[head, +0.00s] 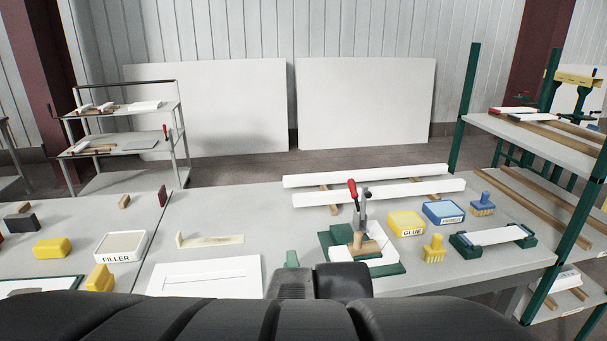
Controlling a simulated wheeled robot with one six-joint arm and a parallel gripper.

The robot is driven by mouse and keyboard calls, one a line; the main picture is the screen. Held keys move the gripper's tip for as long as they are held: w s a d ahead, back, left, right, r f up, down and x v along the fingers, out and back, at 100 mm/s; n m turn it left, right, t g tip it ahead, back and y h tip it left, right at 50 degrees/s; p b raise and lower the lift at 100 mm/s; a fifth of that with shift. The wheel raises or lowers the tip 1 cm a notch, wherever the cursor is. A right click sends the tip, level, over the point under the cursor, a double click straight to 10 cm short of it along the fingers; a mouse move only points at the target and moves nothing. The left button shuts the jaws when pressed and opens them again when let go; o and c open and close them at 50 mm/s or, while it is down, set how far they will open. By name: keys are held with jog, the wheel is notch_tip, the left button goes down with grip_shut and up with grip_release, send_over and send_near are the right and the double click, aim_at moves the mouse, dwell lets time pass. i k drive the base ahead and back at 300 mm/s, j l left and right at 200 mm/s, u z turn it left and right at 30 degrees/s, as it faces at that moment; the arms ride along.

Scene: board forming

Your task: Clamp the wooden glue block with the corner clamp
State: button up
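The corner clamp has a green base (390,269) on the table, right of centre in the head view. Its red handle (352,188) stands up, and its grey metal arm (363,200) rises beside the handle. The wooden glue block (369,245) is a light brown piece on the clamp, among white board pieces at the foot of the metal arm. Whether the clamp presses on the block, I cannot tell. My dark arm fills the bottom edge and hides the near part of the table. My gripper's fingers do not show.
White boards (372,177) lie on wooden strips behind the clamp. To its right are a yellow glue tub (405,222), a blue tub (443,212), brushes (434,249) and a green-ended holder (465,246). A shelf rack (540,139) stands right.

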aim_at(352, 185)
jog(key=z, duration=0.5)
jog(key=i+l+u, duration=0.2)
jog(key=i, duration=0.3)
jog(key=i+l+u, duration=0.15)
jog(key=i+l, duration=0.3)
